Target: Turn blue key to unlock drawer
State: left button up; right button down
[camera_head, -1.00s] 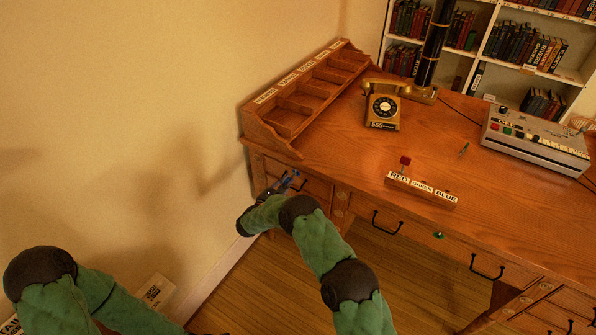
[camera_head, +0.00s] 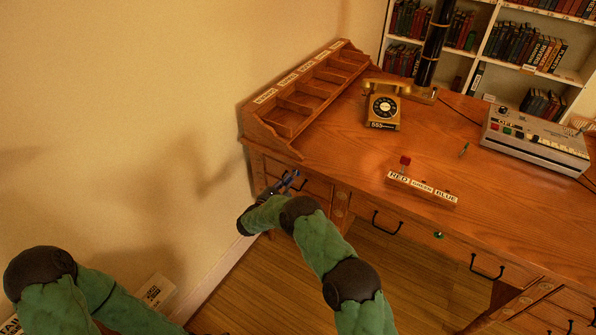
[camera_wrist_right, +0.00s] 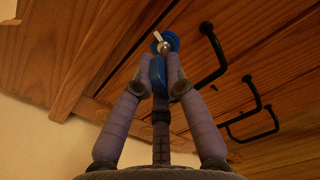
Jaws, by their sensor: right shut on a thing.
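The blue key (camera_wrist_right: 158,75) is between the fingers of my right gripper (camera_wrist_right: 159,78) in the right wrist view. Its tip points at a round blue lock (camera_wrist_right: 172,40) with a silver centre on the wooden drawer front (camera_wrist_right: 222,30). The tip meets the lock, but how deep it sits is hidden. In the head view my right gripper (camera_head: 291,180) is at the left drawer (camera_head: 318,188) of the desk, just below the desktop. The fingers are shut on the key. The drawer looks closed. My left arm shows at lower left, its gripper out of view.
A gold telephone (camera_head: 383,106) and grey machine (camera_head: 537,137) stand on the desk. A dark drawer handle (camera_wrist_right: 213,55) is close beside the lock.

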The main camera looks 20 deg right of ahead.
jog(key=shift+w+r+m, duration=0.15)
jog(key=shift+r+m, duration=0.15)
jog(key=shift+r, duration=0.05)
jog(key=shift+m, duration=1.3)
jog(key=shift+f, duration=0.1)
jog(key=shift+a+f+m, duration=0.1)
jog(key=shift+m, duration=1.3)
jog(key=shift+m, duration=1.5)
